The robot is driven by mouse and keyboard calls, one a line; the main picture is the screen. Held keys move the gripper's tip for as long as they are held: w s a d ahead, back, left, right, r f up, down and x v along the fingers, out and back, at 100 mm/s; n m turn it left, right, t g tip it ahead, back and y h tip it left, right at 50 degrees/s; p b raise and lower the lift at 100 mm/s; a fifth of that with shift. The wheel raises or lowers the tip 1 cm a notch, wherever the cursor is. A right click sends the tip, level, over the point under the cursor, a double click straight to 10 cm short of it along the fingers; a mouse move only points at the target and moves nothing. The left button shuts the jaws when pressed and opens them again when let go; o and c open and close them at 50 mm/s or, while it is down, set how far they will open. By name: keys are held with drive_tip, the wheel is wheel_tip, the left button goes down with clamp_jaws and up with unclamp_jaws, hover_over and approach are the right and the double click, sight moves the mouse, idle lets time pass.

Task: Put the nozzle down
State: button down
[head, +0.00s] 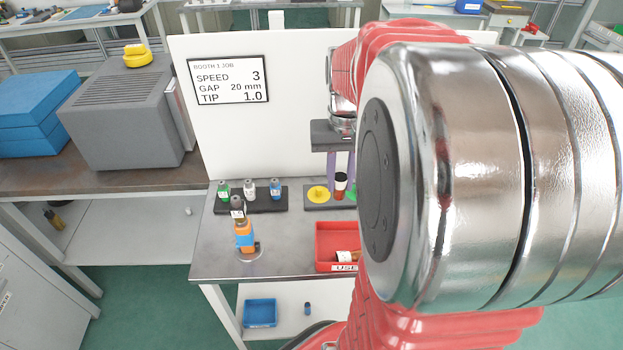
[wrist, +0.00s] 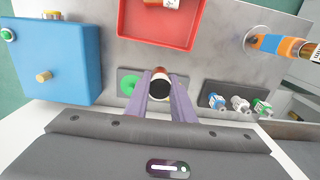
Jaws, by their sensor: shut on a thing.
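My gripper (head: 341,180) is shut on a nozzle (head: 340,186) with a black top, a white band and a red lower part. It points down over a dark holder (head: 312,205) with a yellow disc (head: 318,193) and a green disc (head: 350,195). In the wrist view the nozzle (wrist: 160,86) sits between the purple fingers (wrist: 161,95), black end towards the camera, beside the green disc (wrist: 128,86). The yellow disc is hidden there. I cannot tell whether the nozzle touches the holder.
A rack (head: 262,205) holds green, white and blue capped nozzles. An orange torch (head: 244,237) stands at the table's left front. A red tray (head: 326,240) contains another nozzle. A blue box (wrist: 50,62) is beside the holder. A sign (head: 229,80) reads speed 3, gap 20 mm, tip 1.0.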

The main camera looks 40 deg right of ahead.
sight(340, 178)
drive_tip(key=shift+f, duration=1.8)
drive_tip(key=shift+f, duration=1.85)
drive_tip(key=shift+f, duration=0.15)
drive_tip(key=c, duration=1.5)
unclamp_jaws()
wheel_tip(340, 178, up, 12)
drive_tip(key=shift+r, duration=0.15)
drive_tip(key=shift+a, duration=0.1)
